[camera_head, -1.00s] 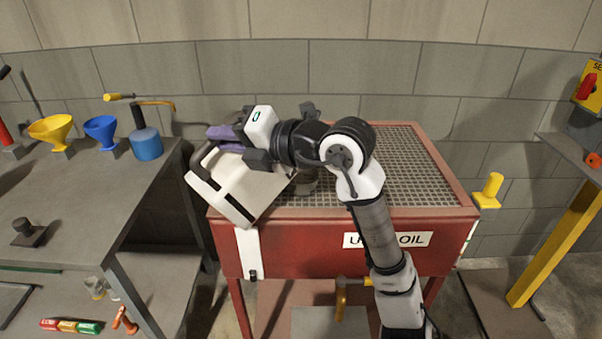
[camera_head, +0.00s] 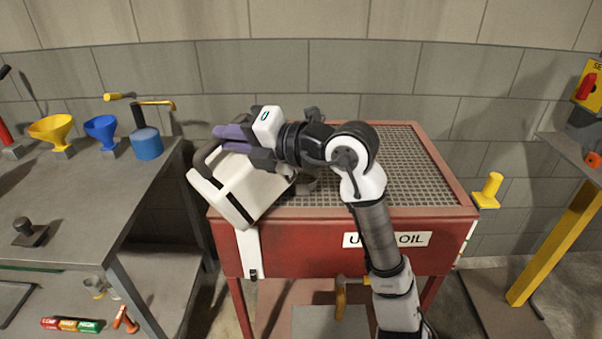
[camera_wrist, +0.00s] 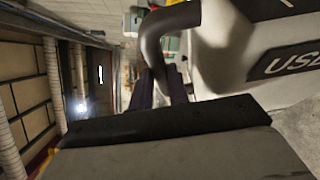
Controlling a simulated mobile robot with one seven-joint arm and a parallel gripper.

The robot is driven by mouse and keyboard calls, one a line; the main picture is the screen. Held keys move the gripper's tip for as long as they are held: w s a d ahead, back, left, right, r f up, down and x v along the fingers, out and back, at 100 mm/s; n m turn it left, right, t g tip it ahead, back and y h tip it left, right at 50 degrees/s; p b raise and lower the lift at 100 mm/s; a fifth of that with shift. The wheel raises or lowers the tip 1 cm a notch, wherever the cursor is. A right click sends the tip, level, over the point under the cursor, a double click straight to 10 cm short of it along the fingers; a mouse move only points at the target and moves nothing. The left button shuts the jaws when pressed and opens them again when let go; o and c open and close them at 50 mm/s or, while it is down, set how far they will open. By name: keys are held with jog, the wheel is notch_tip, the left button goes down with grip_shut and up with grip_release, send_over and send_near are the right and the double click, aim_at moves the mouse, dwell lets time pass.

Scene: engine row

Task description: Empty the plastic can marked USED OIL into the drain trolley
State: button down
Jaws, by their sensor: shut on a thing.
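A white plastic can (camera_head: 236,191) with dark panels is tilted over the left end of the red drain trolley (camera_head: 310,244). The trolley has a grated top and a partly covered label ending in OIL. My gripper (camera_head: 232,140), with purple fingers, is shut on the can's dark handle from above. In the wrist view the can (camera_wrist: 225,65) fills the upper right, with a dark label starting "USE", and its handle (camera_wrist: 160,45) passes by the fingers. The can's mouth and any liquid cannot be made out.
A grey bench (camera_head: 70,210) at left holds a yellow funnel (camera_head: 52,131), a blue funnel (camera_head: 101,131) and a blue cylinder (camera_head: 147,143). The right part of the trolley's grate (camera_head: 410,170) is clear. A yellow post (camera_head: 555,245) stands at right.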

jog(key=shift+w+d+m, duration=0.3)
dwell(0.5)
jog(key=shift+w+d+r+m+y+p, duration=0.15)
jog(key=shift+w+d+m+y+p, duration=0.2)
jog(key=shift+w+d, duration=0.3)
jog(key=shift+w+d+r+m+y+p, duration=0.15)
jog(key=shift+w+d+m+p, duration=0.3)
jog(key=shift+w+d, duration=0.2)
dwell(0.8)
jog(key=shift+w+d+m+y+p, duration=0.3)
jog(key=shift+w+d+m+y, duration=0.1)
jog(key=shift+w+d+m, duration=0.25)
dwell(4.6)
